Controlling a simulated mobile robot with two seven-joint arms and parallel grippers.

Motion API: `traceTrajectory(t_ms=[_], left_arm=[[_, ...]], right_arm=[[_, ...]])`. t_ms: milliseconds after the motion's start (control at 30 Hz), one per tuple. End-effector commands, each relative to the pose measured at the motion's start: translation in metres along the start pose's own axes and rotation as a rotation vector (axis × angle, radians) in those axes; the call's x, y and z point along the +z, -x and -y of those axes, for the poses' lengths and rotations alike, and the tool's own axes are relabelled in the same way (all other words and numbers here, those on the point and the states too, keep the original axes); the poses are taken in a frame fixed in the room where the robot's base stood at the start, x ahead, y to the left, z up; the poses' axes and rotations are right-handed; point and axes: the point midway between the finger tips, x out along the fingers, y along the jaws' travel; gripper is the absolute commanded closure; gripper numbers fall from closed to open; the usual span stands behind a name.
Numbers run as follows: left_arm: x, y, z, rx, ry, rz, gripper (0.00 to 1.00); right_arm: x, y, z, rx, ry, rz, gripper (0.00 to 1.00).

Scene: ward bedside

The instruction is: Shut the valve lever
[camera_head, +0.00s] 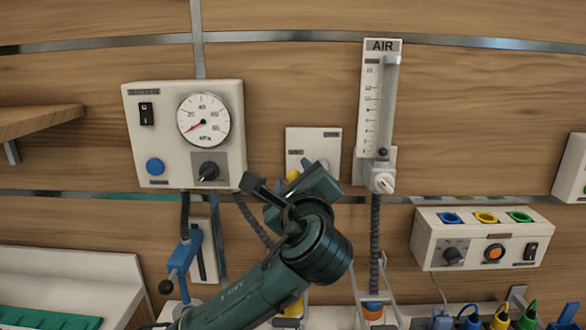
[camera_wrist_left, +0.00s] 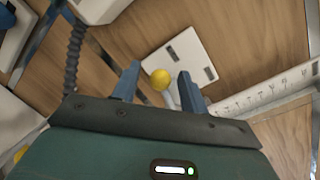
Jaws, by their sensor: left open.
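The valve lever has a round yellow knob (camera_head: 292,175) on a pale stem, in front of a white wall plate (camera_head: 314,142). In the left wrist view the yellow knob (camera_wrist_left: 160,79) lies between my two blue-grey fingertips, with the stem running down toward the gripper and the white plate (camera_wrist_left: 184,58) behind. My left gripper (camera_head: 281,178) is open, in front of the plate's lower part, and hides part of the lever in the head view. I cannot tell whether a finger touches the knob. My right gripper is not in view.
A gauge box (camera_head: 184,134) is at the left of the plate and an AIR flowmeter (camera_head: 377,115) at the right. Dark corrugated hoses hang beside my arm. A blue clamp (camera_head: 182,260) is lower left. A socket box (camera_head: 482,238) is lower right.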

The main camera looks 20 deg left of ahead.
Motion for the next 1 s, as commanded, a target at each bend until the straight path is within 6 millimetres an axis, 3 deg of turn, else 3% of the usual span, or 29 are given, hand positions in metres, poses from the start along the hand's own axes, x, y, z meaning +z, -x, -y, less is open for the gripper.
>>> traceTrajectory(t_ms=[200, 533, 1000], left_arm=[[0.001, -0.023, 0.000, 0.001, -0.001, 0.001, 0.56], [0.000, -0.026, 0.000, -0.001, 0.001, 0.000, 0.56], [0.000, -0.026, 0.000, 0.000, 0.000, 0.000, 0.94]], right_arm=[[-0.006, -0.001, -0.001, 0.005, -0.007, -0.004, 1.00], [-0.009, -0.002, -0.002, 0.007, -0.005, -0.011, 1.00], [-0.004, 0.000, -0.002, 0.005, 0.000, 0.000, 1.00]])
